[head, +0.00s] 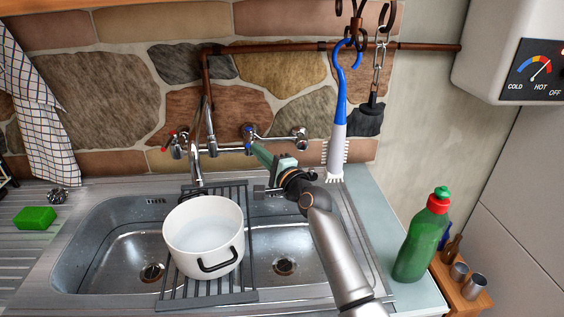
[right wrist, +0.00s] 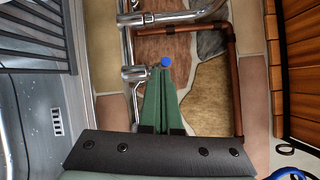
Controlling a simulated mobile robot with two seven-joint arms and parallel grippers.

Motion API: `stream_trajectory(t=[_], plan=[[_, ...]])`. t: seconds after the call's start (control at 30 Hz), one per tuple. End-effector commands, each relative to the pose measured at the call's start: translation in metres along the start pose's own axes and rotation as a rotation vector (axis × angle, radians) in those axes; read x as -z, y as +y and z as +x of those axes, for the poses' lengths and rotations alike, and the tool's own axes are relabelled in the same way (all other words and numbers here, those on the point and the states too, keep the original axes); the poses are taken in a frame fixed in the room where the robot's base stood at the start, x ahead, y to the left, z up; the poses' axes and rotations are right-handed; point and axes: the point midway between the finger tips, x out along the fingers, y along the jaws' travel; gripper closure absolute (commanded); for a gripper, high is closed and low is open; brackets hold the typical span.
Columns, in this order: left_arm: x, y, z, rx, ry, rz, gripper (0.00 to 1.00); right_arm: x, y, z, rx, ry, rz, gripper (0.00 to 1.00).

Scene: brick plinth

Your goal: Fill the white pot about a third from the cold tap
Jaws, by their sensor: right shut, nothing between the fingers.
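The white pot (head: 203,237) with black handles stands upright on a dark rack (head: 206,289) laid across the sink. Its inside shows a smooth, pale bluish surface that looks like water; the depth is hard to judge. The chrome spout (head: 197,172) hangs over the pot's back rim; I cannot tell whether water runs. The blue-marked cold tap (head: 248,132) is on the wall right of the spout. My right gripper (head: 254,147) is shut and empty, its green fingertips at the cold tap. In the right wrist view the fingertips (right wrist: 162,76) are just by the blue cap (right wrist: 165,62). My left gripper is out of view.
A red-marked tap (head: 172,139) is left of the spout. A blue-and-white brush (head: 339,120) hangs close right of my right gripper. A green bottle (head: 421,240) stands on the right counter; a green sponge (head: 34,217) lies on the left drainer.

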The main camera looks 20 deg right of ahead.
Motion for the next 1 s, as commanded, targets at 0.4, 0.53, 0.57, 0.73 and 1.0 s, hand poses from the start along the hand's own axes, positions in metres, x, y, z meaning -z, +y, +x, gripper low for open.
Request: stream_trajectory(t=[0.4, 0.53, 0.57, 0.73, 1.0], plan=[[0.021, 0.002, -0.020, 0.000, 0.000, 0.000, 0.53, 0.004, 0.000, -0.076, 0.004, 0.008, 0.000, 1.00], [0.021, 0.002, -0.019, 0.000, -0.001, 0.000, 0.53, 0.005, -0.001, -0.094, 0.004, 0.010, -0.001, 1.00], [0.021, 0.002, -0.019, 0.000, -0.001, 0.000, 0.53, 0.005, -0.001, -0.097, 0.004, 0.010, -0.001, 1.00], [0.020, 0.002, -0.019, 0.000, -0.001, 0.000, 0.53, 0.006, -0.002, -0.109, 0.006, 0.011, -0.002, 1.00], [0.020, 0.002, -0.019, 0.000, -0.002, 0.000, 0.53, 0.006, -0.002, -0.112, 0.005, 0.011, -0.002, 1.00]])
